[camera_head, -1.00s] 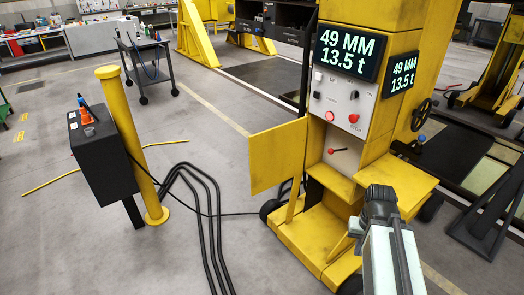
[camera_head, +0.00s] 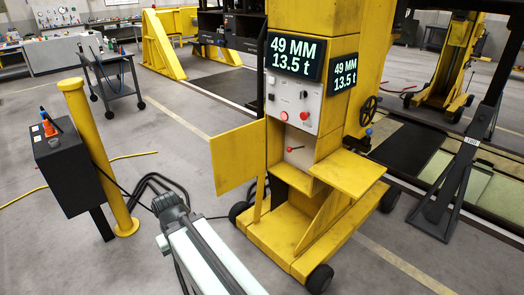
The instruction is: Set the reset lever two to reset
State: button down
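The yellow lifting jack (camera_head: 300,215) stands right of centre, with two displays reading 49 MM and 13.5 t. Its grey control panel (camera_head: 293,100) carries a switch, knobs and red buttons. Below it, in an open recess, a small lever with a red knob (camera_head: 290,149) points left. I cannot read any label saying which lever is number two. My arm reaches in from the bottom, its dark end (camera_head: 172,207) left of the jack and well apart from the lever. The gripper's fingers cannot be made out.
An open yellow door panel (camera_head: 237,156) sticks out left of the recess, and a yellow shelf (camera_head: 350,173) sticks out to the right. A yellow post (camera_head: 97,160) with a black box (camera_head: 68,170) stands left. Black cables lie on the floor behind my arm. Grey floor is clear at lower left.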

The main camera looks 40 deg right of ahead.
aim_at(289, 149)
jog(key=u, duration=0.1)
jog(key=i, duration=1)
jog(key=z, duration=0.05)
